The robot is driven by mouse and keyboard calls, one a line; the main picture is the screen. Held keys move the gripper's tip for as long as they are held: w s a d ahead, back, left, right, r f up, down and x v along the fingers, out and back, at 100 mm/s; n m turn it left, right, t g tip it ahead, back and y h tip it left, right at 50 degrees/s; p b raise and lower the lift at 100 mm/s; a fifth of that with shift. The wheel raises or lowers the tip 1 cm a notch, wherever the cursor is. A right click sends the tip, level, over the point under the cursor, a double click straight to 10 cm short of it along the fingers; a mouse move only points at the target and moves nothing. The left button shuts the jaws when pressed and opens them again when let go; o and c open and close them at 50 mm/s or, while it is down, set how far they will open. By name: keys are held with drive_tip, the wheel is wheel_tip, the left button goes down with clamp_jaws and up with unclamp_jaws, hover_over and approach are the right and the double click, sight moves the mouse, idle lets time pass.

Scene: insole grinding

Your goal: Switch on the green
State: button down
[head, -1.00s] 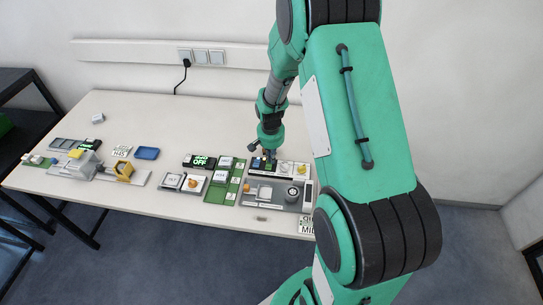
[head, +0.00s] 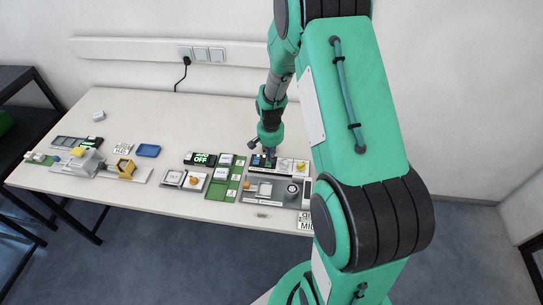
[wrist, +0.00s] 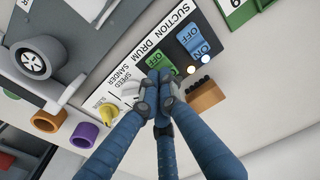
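The control panel (wrist: 132,52) carries the labels "SUCTION", "DRUM" and "SANDER SPEED" and appears upside down in the wrist view. Its green rocker switch (wrist: 164,57) shows "OFF" and is partly hidden by my fingertips. A blue rocker switch (wrist: 194,38) beside it shows "ON" and "OFF". My gripper (wrist: 160,88) has its blue fingers drawn together at the tips, with nothing seen between them. The tips are at the edge of the green switch; I cannot tell whether they touch it. In the head view my gripper (head: 268,151) points down over the panel.
A yellow knob (wrist: 107,112) and a brown block (wrist: 206,96) are close to my fingers. A grey machine with a wheel (wrist: 34,60) stands beside the panel. Other trays and a green board (head: 219,186) lie to the left.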

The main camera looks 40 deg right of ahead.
drive_tip(key=shift+s+a+r, duration=0.1)
idle(0.5)
drive_tip(key=shift+s+a+r+p, duration=0.1)
drive_tip(key=shift+r+p, duration=0.6)
drive_tip(key=shift+r, duration=0.15)
wheel_tip(320, 180, up, 12)
drive_tip(key=s+a+p, duration=0.1)
drive_tip(key=p, duration=0.1)
drive_tip(key=shift+s+a+p, duration=0.15)
drive_tip(key=shift+p, duration=0.25)
drive_tip(key=shift+f+b, duration=0.15)
drive_tip(key=shift+b, duration=0.9)
drive_tip(key=shift+w+d+r+t+h+b, duration=0.3)
drive_tip(key=shift+t+h+b, duration=0.2)
drive_tip(key=shift+b, duration=0.5)
drive_tip(key=shift+f, duration=0.1)
drive_tip(key=b, duration=0.4)
approach(270, 166)
drive_tip(key=w+d+f, duration=0.1)
drive_tip(key=f, duration=0.1)
drive_tip(key=w+d+f, duration=0.1)
drive_tip(key=f, duration=0.1)
drive_tip(key=w+d+f, duration=0.1)
drive_tip(key=f, duration=0.1)
drive_tip(key=shift+w+d+f, duration=0.1)
drive_tip(key=shift+d, duration=0.1)
